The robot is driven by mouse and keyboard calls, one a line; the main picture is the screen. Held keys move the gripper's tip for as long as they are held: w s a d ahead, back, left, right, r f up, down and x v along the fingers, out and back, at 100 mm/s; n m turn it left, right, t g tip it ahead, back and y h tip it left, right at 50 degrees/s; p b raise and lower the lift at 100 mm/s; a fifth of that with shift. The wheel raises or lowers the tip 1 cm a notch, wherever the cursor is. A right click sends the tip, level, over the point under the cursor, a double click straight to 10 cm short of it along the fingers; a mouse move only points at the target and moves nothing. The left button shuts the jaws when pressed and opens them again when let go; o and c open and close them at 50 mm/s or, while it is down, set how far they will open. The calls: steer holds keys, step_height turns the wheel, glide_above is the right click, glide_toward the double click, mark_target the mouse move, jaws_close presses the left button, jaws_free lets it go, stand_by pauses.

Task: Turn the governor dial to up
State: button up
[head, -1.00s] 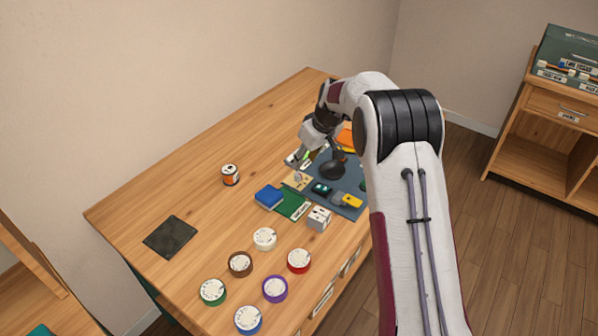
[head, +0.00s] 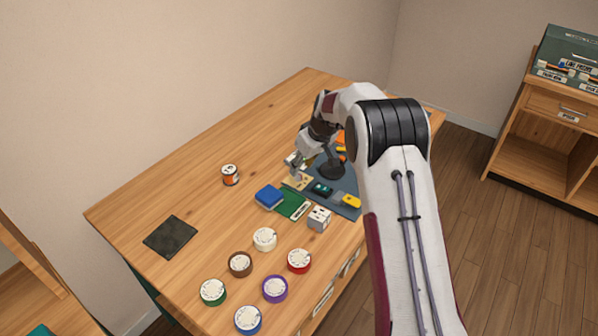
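My gripper (head: 298,170) points down over the far part of the wooden table, at the left edge of a dark blue-grey mat (head: 345,203). Its fingertips are at or just above a small beige board (head: 296,183) with a small pale part on it; I cannot tell whether they touch. The fingers are too small to show whether they are open. Several round dials stand at the front: white (head: 265,239), brown (head: 240,264), red (head: 299,260), green (head: 213,292), purple (head: 275,288) and blue (head: 248,319). No label is readable, so I cannot tell which is the governor dial.
Near the mat are a blue block (head: 269,197), a green board (head: 292,204), a white cube-like box (head: 319,217), a yellow piece (head: 352,201) and a black round object (head: 331,170).

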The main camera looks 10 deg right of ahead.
mark_target(299, 175)
steer(key=shift+x, duration=2.05)
jaws_close()
